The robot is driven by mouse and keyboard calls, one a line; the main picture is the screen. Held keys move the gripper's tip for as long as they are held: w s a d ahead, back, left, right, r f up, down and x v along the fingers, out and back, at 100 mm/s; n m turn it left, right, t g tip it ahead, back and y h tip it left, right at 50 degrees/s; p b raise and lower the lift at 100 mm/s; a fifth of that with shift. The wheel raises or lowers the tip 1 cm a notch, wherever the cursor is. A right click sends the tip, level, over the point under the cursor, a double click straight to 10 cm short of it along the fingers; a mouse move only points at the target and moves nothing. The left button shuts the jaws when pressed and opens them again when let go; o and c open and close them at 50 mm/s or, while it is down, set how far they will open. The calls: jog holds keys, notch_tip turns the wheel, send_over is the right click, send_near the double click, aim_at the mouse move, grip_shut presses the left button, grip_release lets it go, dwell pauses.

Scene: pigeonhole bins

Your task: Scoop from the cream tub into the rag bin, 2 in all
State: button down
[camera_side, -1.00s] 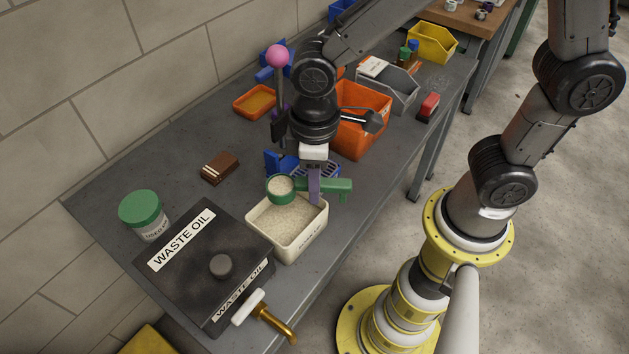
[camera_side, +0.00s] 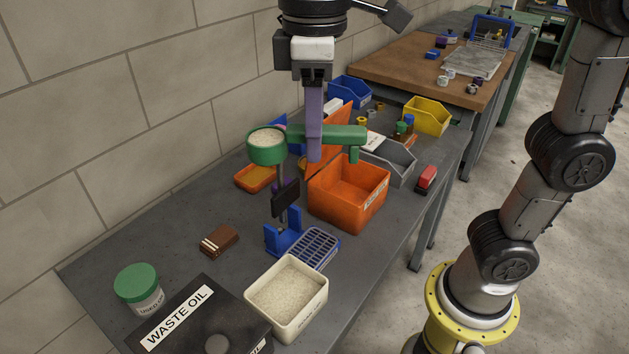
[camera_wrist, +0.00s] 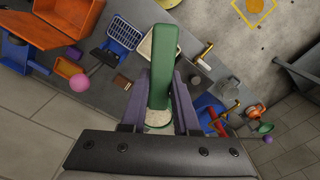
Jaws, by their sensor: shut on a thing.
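My gripper (camera_side: 314,150) is shut on the handle of a green scoop (camera_side: 340,137) and holds it high above the bench. The scoop's round cup (camera_side: 266,152) is level and full of pale granules. The cream tub (camera_side: 290,325) stands on the bench near the front, with pale granules inside. The orange bin (camera_side: 345,205), which I take for the rag bin, stands behind it with its lid up; its inside looks empty where I can see. In the wrist view the scoop handle (camera_wrist: 164,65) lies between my fingers, and the orange bin (camera_wrist: 75,18) is at upper left.
A blue stand (camera_side: 283,240) and blue rack (camera_side: 316,247) sit between tub and bin. A black waste oil box (camera_side: 190,325) and green-lidded jar (camera_side: 138,290) are at the front left. A brown block (camera_side: 218,240) lies leftward. A grey bin (camera_side: 390,160) stands behind right.

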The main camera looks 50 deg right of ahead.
jog(key=w+d+n, duration=0.4)
jog(key=w+d, duration=0.2)
jog(key=d, duration=0.6)
jog(key=w+d+n, duration=0.4)
jog(key=w+d, duration=0.2)
jog(key=d, duration=0.6)
jog(key=s+d+n, duration=0.1)
jog(key=d+n, duration=0.3)
jog(key=d, duration=0.9)
notch_tip(320, 180, down, 18)
jog(key=a+r+h, duration=0.2)
jog(key=a+h, duration=0.9)
jog(key=h, duration=1.1)
jog(key=shift+s+a+r+t, duration=0.2)
jog(key=shift+s+r+t, duration=0.15)
jog(key=shift+t, duration=0.05)
